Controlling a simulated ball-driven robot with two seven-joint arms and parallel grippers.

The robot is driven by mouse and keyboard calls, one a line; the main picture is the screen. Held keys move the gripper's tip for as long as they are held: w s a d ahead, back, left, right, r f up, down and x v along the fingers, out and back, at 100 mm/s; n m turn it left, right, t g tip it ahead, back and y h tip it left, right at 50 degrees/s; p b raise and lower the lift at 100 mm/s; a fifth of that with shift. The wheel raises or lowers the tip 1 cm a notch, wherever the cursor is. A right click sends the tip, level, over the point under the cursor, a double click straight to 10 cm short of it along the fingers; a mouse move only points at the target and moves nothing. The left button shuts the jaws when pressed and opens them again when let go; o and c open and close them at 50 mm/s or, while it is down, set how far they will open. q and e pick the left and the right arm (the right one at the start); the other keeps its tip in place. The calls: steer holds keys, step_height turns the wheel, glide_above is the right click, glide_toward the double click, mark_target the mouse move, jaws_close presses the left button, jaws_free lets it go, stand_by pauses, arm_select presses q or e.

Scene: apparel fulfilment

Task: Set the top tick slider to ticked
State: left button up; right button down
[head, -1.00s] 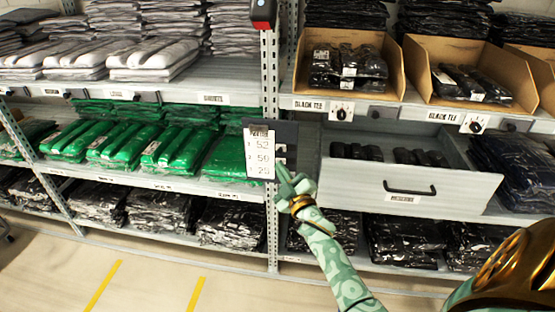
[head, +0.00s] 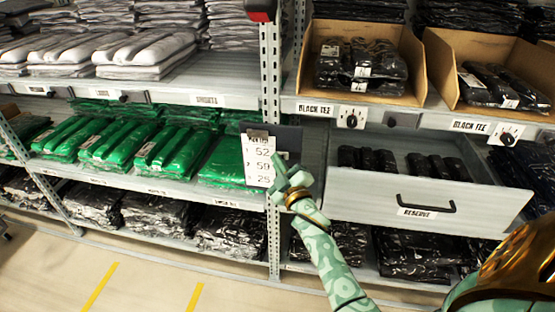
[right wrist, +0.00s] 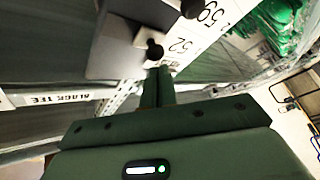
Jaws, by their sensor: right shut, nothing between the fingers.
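A white pick card (head: 258,162) with the numbers 52, 59 and 25 hangs on a dark board (head: 288,137) at the shelf post. In the right wrist view, a black slider knob (right wrist: 155,49) sits beside the 52, the top row, and a second knob (right wrist: 190,8) beside the 59. My right gripper (head: 279,162) is shut and empty, at the right edge of the card. In the right wrist view its fingertips (right wrist: 157,76) are right by the top knob; I cannot tell whether they touch. In the head view the gripper hides the sliders. My left gripper is not in view.
The shelf post (head: 270,75) stands behind the board. Green packs (head: 110,140) fill the shelf to the left. A grey reserve drawer (head: 425,200) stands pulled out to the right of my arm. Cardboard bins (head: 367,92) sit above it.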

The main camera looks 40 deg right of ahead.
arm_select(q)
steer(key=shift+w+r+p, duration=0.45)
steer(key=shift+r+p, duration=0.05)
steer(key=shift+p, duration=0.25)
arm_select(e)
steer(key=s+d, duration=0.2)
steer(key=s, duration=0.1)
steer(key=shift+d+f, duration=0.2)
steer(key=shift+d, duration=0.2)
steer(key=shift+w, duration=0.1)
